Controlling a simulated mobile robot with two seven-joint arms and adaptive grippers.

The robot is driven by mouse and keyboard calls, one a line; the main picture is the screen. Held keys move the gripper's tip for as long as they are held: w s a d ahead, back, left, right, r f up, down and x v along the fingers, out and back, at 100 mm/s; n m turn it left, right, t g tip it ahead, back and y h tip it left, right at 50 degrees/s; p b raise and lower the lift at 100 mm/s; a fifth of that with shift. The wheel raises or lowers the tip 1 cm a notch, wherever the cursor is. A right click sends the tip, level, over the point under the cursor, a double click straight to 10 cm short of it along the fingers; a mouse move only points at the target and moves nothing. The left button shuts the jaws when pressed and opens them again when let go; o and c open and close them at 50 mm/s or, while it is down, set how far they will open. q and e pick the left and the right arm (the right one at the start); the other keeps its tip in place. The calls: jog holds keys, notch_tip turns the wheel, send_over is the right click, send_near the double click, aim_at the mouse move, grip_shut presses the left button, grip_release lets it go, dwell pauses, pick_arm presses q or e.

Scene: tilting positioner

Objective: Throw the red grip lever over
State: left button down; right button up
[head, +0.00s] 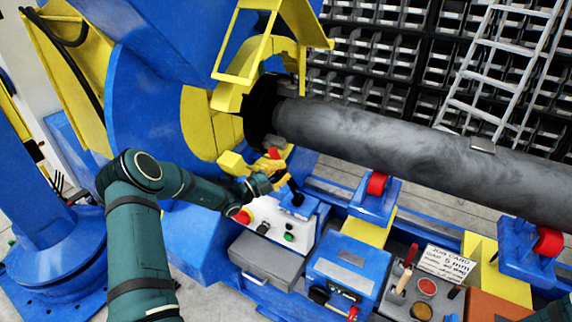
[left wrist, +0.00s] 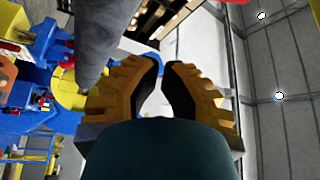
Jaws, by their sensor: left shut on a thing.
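The red grip lever (head: 275,153) rises from the white control box (head: 303,230), with its red end showing just above my fingers and its dark shaft leaning up and left. My left gripper (head: 272,167) has its yellow fingers around the lever just below the red end and is shut on it. In the left wrist view the ribbed yellow fingers with dark pads (left wrist: 161,92) fill the middle; the lever between them cannot be made out. My right gripper is out of view.
A long grey pipe (head: 400,140) runs right from the blue and yellow positioner (head: 150,100), above red rollers (head: 377,184). The control box carries a red button (head: 242,217). A blue box (head: 348,268), grey case (head: 265,258) and job card (head: 447,263) stand in front.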

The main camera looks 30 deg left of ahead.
pick_arm(q)
jog(key=v, duration=0.7)
jog(key=shift+w+a+f, duration=0.15)
jog(key=shift+w+f, duration=0.05)
jog(key=shift+f, duration=0.25)
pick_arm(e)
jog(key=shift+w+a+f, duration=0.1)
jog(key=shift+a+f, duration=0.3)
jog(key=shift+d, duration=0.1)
